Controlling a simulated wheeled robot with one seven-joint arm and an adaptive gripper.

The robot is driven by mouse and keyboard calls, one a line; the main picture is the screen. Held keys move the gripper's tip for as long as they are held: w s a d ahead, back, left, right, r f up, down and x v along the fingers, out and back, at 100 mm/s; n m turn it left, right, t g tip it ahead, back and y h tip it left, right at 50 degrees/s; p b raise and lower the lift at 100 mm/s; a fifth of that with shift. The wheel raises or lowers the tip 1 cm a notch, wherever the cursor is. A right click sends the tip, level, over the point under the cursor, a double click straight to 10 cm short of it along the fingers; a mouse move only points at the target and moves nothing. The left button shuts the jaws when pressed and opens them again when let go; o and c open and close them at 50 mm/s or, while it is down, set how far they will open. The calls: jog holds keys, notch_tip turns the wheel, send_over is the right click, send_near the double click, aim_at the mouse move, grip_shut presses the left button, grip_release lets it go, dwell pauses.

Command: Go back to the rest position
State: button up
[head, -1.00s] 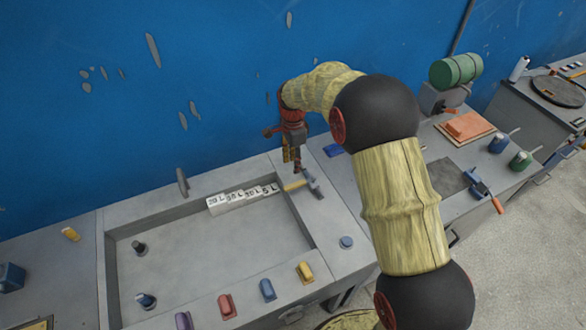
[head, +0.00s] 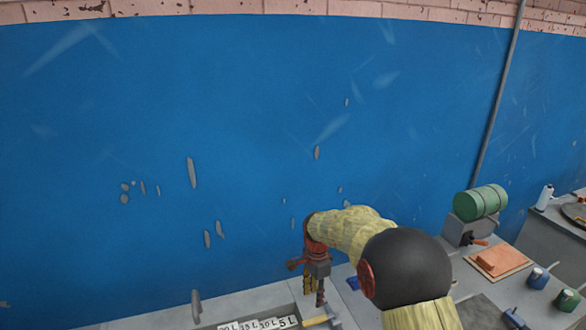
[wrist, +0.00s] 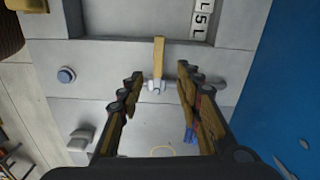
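My gripper (head: 320,298) hangs at the bottom of the head view, above the right rim of the mould (head: 283,312). In the wrist view my gripper (wrist: 160,73) is open, its two dark fingers well apart. A small hammer (wrist: 159,56) with a wooden handle and grey head lies on the rim, seen between the fingers; I see no finger closed on it. The hammer's handle (head: 315,322) also shows at the head view's bottom edge. White letter tiles (head: 258,324) lie in the mould; some show in the wrist view (wrist: 199,22).
A blue wall (head: 250,130) fills most of the head view behind the bench. On the right are a green cylinder (head: 482,202), an orange block (head: 500,262) on a board, and blue (head: 537,277) and green (head: 566,300) pots.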

jog(key=s+d+r+n+t+b, duration=0.2)
jog(key=s+d+r+n, duration=0.1)
jog(key=s, duration=0.9)
jog(key=s+d+r+n+t+b, duration=0.1)
jog(key=s+d+r+n, duration=0.3)
jog(key=s+r, duration=0.4)
jog(key=s+d+r+n+t+b, duration=0.2)
jog(key=s+d+r+n+b, duration=0.1)
jog(key=s, duration=1.3)
jog(key=shift+d+r+n+t+b, duration=0.3)
jog(key=shift+d+r+n+b, duration=0.15)
jog(key=shift+r+n, duration=1)
jog(key=shift+f, duration=0.15)
